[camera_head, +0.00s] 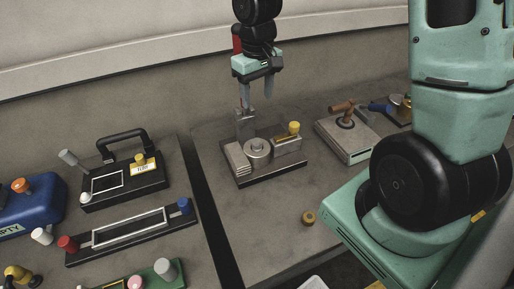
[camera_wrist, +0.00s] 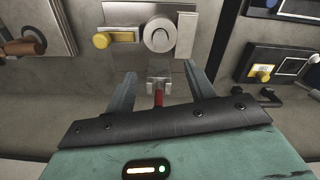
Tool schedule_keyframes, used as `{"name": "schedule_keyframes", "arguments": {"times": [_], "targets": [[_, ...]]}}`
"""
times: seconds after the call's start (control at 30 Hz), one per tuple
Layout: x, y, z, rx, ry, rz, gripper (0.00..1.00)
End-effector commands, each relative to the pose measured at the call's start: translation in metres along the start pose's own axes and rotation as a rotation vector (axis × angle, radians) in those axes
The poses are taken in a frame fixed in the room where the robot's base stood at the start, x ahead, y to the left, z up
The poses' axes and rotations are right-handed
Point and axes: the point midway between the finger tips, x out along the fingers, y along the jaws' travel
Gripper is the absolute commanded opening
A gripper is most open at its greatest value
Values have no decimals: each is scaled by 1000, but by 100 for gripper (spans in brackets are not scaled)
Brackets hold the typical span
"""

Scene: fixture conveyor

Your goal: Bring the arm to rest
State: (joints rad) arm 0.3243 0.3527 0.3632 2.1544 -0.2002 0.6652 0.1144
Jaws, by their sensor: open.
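My gripper (camera_head: 257,90) hangs with its fingers pointing down above the back of a metal fixture (camera_head: 262,160). The fixture has a round metal part, a ribbed block and a yellow knob (camera_head: 294,128) on a dark base. The fingers are apart, and a metal upright (camera_head: 245,124) of the fixture stands just below them. In the wrist view my open gripper (camera_wrist: 158,82) has a small metal block with a red part (camera_wrist: 158,97) showing between its fingers. I cannot tell whether the fingers touch it. The round part (camera_wrist: 160,35) shows beyond them.
A grey box with a brown handle (camera_head: 343,108) stands right of the fixture. A black case with a handle (camera_head: 122,170), a framed panel (camera_head: 130,235) and a blue container (camera_head: 30,212) are at left. A small brass ring (camera_head: 309,218) lies on the bare tabletop in front.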

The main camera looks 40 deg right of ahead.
Motion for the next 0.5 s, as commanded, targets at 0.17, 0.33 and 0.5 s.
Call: {"name": "schedule_keyframes", "arguments": {"times": [0.17, 0.33, 0.5], "targets": [[-9, 0, 0, 0, 1, 0, 54], [-10, 0, 0, -1, 0, 0, 54], [-12, -46, 20, -96, 4, -6, 54]]}}
